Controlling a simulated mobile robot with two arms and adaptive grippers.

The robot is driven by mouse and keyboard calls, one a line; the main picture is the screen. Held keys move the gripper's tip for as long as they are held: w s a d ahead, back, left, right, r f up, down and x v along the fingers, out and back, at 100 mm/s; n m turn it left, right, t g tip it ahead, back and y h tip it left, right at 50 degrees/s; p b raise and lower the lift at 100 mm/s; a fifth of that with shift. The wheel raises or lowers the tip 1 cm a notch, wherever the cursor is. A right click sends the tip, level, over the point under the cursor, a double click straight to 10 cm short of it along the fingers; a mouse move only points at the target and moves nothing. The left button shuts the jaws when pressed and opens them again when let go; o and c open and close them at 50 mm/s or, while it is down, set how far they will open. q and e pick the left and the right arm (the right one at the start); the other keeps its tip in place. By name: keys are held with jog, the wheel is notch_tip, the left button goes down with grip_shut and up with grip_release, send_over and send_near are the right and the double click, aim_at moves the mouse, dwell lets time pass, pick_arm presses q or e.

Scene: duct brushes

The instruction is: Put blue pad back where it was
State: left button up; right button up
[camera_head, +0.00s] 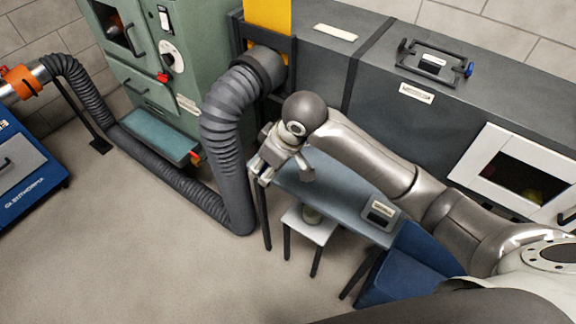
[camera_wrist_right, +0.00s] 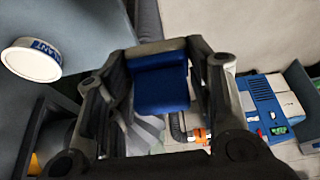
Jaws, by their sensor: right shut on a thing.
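The blue pad (camera_wrist_right: 160,88) is a blue block between the two fingers of my right gripper (camera_wrist_right: 165,62) in the right wrist view. The fingers are shut on it from both sides. In the head view my right gripper (camera_head: 268,166) is over the left end of the grey-blue table (camera_head: 335,185), close to the ribbed grey hose (camera_head: 228,110). The pad cannot be made out clearly there. A black holder with a blue knob (camera_head: 468,70) sits on top of the dark duct. My left gripper is not in view.
The dark duct (camera_head: 330,65) runs behind the table. A white stool (camera_head: 308,226) stands partly under the table, and a blue bin (camera_head: 415,265) is at its right end. A small device (camera_head: 380,213) lies on the table. A round white tin (camera_wrist_right: 30,62) shows in the wrist view.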

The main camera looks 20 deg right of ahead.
jog(key=w+d+f, duration=0.3)
jog(key=w+d, duration=0.2)
send_over(289, 168)
jog(key=f, duration=0.4)
jog(key=shift+s+a+f, duration=0.2)
jog(key=shift+a+f, duration=0.15)
jog(key=shift+w+d+f, duration=0.25)
jog(key=shift+f, duration=0.2)
notch_tip(289, 168, down, 3)
jog(key=shift+w+f, duration=0.1)
jog(key=shift+f, duration=0.05)
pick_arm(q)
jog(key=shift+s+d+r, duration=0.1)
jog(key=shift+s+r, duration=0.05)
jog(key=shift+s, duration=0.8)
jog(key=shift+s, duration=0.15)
pick_arm(e)
jog(key=shift+f, duration=0.15)
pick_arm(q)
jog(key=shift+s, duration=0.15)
pick_arm(e)
jog(key=o, duration=0.9)
